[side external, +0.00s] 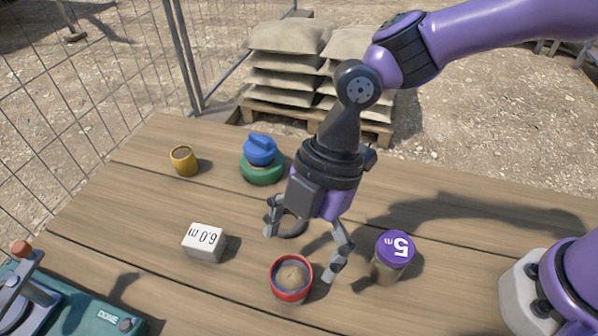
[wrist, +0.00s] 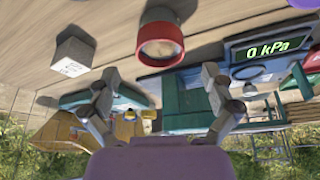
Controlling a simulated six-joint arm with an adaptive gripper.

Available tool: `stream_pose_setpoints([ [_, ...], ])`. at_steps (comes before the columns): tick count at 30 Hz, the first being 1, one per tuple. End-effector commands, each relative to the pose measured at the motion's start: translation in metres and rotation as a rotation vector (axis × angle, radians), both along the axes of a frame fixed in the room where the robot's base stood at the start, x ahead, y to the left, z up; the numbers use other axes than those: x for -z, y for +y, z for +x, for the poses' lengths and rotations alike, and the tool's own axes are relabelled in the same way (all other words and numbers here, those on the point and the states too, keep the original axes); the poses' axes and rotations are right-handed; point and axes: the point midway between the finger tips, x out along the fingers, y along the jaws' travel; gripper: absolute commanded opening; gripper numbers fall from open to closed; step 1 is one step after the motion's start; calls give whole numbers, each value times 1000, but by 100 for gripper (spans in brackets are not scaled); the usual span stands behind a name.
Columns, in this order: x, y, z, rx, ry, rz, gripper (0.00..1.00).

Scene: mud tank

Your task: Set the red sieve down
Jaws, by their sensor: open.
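The red sieve (side external: 291,278) appears to stand upright on the wooden table near the front, with a sandy-brown surface inside its red rim. It also shows in the wrist view (wrist: 160,45), at top centre, beyond the fingertips. My gripper (side external: 302,252) points down just behind the sieve, its two fingers spread wide with nothing between them. The right finger's tip is close to the sieve's right side; I cannot tell its exact gap. In the wrist view my gripper (wrist: 160,76) is also open and empty.
A white block marked 6.0 (side external: 205,242) stands left, and a purple-lidded jar (side external: 393,252) right. A dark ring (side external: 291,226) lies behind my fingers. A blue-and-green stacked item (side external: 262,160) and yellow cup (side external: 184,160) stand farther back.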

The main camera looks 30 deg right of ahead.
Motion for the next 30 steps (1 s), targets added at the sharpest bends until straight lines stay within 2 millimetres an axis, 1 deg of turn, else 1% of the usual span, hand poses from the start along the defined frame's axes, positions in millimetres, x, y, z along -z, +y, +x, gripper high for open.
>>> stream_pose_setpoints([
  [1,-12,-3,3,1,-4,5,96],
  [3,-25,-9,5,2,-3,4,96],
  [6,-40,-15,7,3,-1,3,96],
  [9,-50,-19,9,4,-2,2,96],
  [11,-55,-25,11,36,-4,-3,96],
  [13,-65,-39,16,135,-13,-12,96],
  [14,-70,-48,20,204,-17,-18,96],
  [16,-84,-78,27,420,-31,-30,96],
  [17,-90,-93,29,531,-35,-35,96],
  [18,-97,-115,30,691,-41,-38,96],
  [20,-105,-149,28,935,-48,-35,96],
  [21,-109,-171,25,1095,-53,-28,96],
  [24,-113,-218,12,1455,-59,5,96],
  [27,-112,-252,-2,1726,-62,47,96],
  [30,-109,-271,-13,1892,-63,79,96],
])
